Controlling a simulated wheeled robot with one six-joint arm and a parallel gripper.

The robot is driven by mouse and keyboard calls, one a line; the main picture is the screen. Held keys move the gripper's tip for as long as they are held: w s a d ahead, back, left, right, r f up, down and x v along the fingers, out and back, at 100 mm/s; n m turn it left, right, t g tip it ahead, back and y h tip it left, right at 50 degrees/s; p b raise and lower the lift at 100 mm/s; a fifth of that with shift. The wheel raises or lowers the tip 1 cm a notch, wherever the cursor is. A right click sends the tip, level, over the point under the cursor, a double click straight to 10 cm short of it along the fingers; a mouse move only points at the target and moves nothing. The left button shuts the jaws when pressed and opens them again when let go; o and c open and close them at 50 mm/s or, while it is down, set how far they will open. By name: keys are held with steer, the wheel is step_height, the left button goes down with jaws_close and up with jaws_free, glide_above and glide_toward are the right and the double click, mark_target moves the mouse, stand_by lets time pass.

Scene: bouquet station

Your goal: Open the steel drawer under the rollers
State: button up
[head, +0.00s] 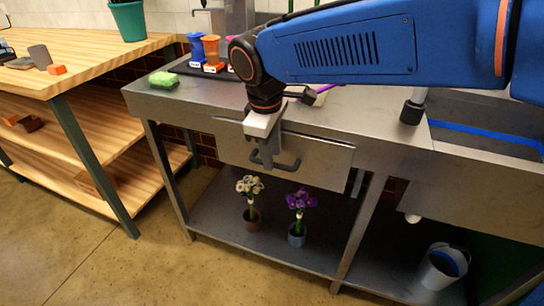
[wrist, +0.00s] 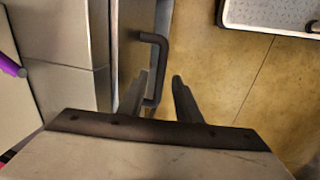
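The steel drawer (head: 325,160) sits under the edge of the steel counter, and its front looks about flush with the counter, so it appears closed. Its dark bar handle (head: 285,165) also shows in the wrist view (wrist: 161,60), left of centre. My gripper (head: 262,150) reaches down in front of the drawer at the handle. In the wrist view my gripper (wrist: 160,76) has its two fingers apart, with the handle bar between them. The left finger seems to be on the drawer side of the bar. I see no clear contact. My gripper hides part of the drawer front in the head view.
The steel counter (head: 180,102) carries a green sponge (head: 164,79), a blue spool-like roller (head: 196,50) and an orange one (head: 214,51). Two potted flowers (head: 251,212) stand on the lower shelf. A wooden table (head: 95,60) is left. Floor in front is clear.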

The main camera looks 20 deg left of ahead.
steer(key=shift+w+f, duration=0.15)
steer(key=shift+f, duration=0.7)
jaws_close()
steer(key=s+a, duration=0.2)
steer(key=s, duration=2.5)
steer(key=shift+s, duration=0.25)
steer(key=shift+r, duration=0.1)
jaws_free()
